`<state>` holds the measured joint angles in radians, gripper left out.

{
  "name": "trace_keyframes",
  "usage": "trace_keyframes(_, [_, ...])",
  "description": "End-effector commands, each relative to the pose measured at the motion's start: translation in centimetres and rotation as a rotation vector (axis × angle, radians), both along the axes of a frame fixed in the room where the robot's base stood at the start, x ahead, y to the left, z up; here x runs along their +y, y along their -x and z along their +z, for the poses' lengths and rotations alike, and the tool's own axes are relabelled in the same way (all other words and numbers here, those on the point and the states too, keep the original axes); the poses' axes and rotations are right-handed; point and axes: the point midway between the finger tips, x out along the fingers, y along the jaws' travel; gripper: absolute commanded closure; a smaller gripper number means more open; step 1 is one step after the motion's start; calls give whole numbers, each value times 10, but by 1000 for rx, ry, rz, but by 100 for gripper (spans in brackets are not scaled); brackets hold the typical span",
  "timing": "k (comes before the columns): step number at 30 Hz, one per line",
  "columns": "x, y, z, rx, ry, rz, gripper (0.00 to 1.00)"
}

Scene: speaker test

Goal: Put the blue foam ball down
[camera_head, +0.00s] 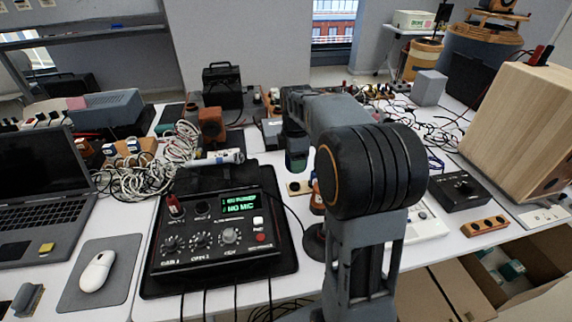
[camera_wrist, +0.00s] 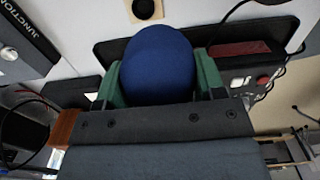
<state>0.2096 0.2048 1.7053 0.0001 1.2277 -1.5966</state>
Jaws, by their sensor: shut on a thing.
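The blue foam ball (camera_wrist: 158,62) sits between the two green fingers of my gripper (camera_wrist: 158,82) in the wrist view. The fingers press on its left and right sides. In the head view my gripper (camera_head: 297,160) points down over the white table, behind and to the right of the black control box. The ball cannot be made out clearly there. The height between ball and table is hard to tell.
The black control box (camera_head: 215,235) with green display stands on a black mat at front centre. A laptop (camera_head: 45,190) and mouse (camera_head: 97,272) lie left, with tangled white cables (camera_head: 140,178) behind. A wooden speaker cabinet (camera_head: 520,130) stands right. Little clear tabletop shows near my gripper.

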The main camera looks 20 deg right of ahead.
Motion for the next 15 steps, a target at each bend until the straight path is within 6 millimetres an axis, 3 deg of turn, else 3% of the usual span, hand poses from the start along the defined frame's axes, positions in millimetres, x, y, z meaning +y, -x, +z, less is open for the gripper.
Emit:
trace_keyframes(9, [-23,-75,-36,3,-1,-20,59])
trace_keyframes(15, [-27,-102,-70,3,-1,-20,59])
